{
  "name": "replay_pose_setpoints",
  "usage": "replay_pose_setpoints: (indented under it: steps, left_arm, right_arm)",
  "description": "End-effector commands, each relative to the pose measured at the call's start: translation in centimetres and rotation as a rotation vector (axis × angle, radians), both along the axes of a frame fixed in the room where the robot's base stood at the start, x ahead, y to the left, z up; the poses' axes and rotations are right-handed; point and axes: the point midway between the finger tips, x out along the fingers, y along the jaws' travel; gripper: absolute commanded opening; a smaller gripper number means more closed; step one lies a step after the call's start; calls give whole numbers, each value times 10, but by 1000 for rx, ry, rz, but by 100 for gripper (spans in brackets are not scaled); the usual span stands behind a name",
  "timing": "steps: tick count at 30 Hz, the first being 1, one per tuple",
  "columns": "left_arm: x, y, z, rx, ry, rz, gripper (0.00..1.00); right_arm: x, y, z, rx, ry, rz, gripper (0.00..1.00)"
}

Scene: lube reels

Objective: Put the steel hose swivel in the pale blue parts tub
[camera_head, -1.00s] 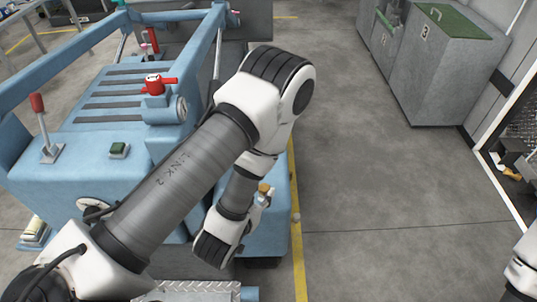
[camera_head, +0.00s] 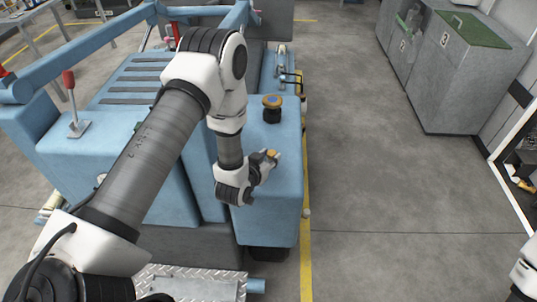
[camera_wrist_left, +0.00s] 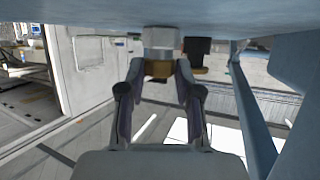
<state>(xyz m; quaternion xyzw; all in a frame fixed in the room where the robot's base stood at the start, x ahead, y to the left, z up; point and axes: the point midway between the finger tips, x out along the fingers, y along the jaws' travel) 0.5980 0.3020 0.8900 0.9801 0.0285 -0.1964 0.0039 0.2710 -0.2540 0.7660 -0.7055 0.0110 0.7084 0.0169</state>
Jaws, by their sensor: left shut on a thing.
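My left gripper (camera_head: 266,160) is over the right end of the blue machine's top in the head view. It is shut on a small part with a brass-coloured band (camera_head: 271,155), which looks like the steel hose swivel. In the left wrist view, the fingers (camera_wrist_left: 160,84) close on the brass collar; its pale steel end (camera_wrist_left: 160,37) points toward the blue surface. I cannot tell whether it touches that surface. I cannot make out a separate pale blue parts tub. My right gripper is out of view.
A black knob with a yellow-orange top (camera_head: 272,104) stands on the blue machine (camera_head: 285,220) just behind my left gripper. Small fittings (camera_head: 288,75) lie farther back. A red-handled lever (camera_head: 69,82) is at left. Grey bins (camera_head: 455,70) stand at right; the floor between is clear.

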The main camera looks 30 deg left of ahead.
Motion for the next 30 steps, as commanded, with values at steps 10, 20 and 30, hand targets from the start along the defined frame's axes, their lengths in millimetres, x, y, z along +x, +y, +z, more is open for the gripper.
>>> replay_pose_setpoints:
  steps: [10,20,30]
  left_arm:
    - [0,0,-4,-1,1,0,52]
    - [-1,0,-2,-1,1,0,59]
    - [-56,-3,19,-4,5,2,59]
  right_arm:
    - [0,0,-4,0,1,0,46]
    - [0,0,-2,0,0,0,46]
    - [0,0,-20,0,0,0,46]
